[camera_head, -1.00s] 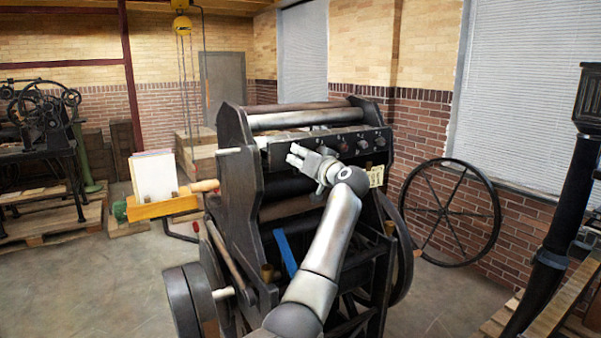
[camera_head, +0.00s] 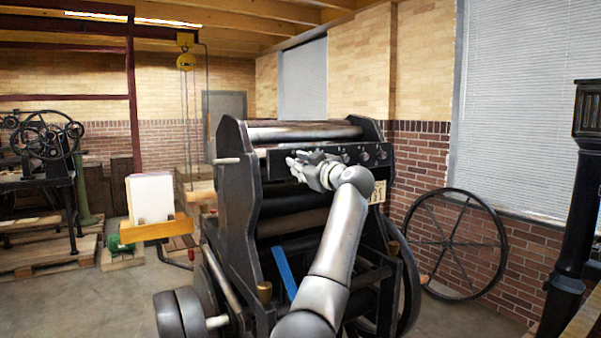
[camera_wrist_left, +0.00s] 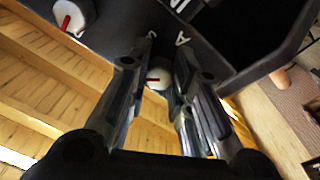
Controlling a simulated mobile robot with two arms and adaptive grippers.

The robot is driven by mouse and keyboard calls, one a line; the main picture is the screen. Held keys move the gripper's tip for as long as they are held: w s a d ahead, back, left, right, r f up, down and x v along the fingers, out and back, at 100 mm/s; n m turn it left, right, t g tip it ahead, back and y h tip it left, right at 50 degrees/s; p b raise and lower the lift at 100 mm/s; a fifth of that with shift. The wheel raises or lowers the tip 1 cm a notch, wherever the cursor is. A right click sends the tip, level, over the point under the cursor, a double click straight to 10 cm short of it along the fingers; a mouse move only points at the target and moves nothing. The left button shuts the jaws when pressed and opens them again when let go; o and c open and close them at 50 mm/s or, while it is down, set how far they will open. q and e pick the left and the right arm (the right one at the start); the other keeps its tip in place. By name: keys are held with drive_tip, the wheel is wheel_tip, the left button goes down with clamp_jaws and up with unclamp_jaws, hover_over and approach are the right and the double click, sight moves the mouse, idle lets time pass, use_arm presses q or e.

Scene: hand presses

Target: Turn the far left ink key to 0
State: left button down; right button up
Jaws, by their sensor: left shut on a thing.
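My left gripper (camera_head: 298,165) is at the left end of the dark key rail (camera_head: 275,155) on the press. Its fingers hide the far left ink key in the head view. In the left wrist view, my left gripper (camera_wrist_left: 160,80) is shut on the far left ink key (camera_wrist_left: 155,75), a pale round knob with a red mark. Letters sit on the rail near it. A second ink key (camera_wrist_left: 72,15) with a red mark shows at the upper left. More ink keys (camera_head: 363,156) line the rail to the right. My right gripper is out of view.
The press (camera_head: 240,185) fills the middle, with rollers (camera_head: 305,130) above the rail. A paper stack (camera_head: 150,198) on an orange board stands at its left. A large spoked wheel (camera_head: 455,245) is at the right. Open floor lies front left.

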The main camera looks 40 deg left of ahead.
use_arm(q)
drive_tip(key=n+b, duration=0.1)
drive_tip(key=n, duration=0.9)
drive_tip(key=shift+n+g, duration=0.3)
drive_tip(key=shift+n, duration=0.1)
idle(0.3)
drive_tip(key=c, duration=1.3)
unclamp_jaws()
drive_tip(key=v, duration=1.2)
drive_tip(key=shift+w+f, duration=0.1)
drive_tip(key=shift+f, duration=0.05)
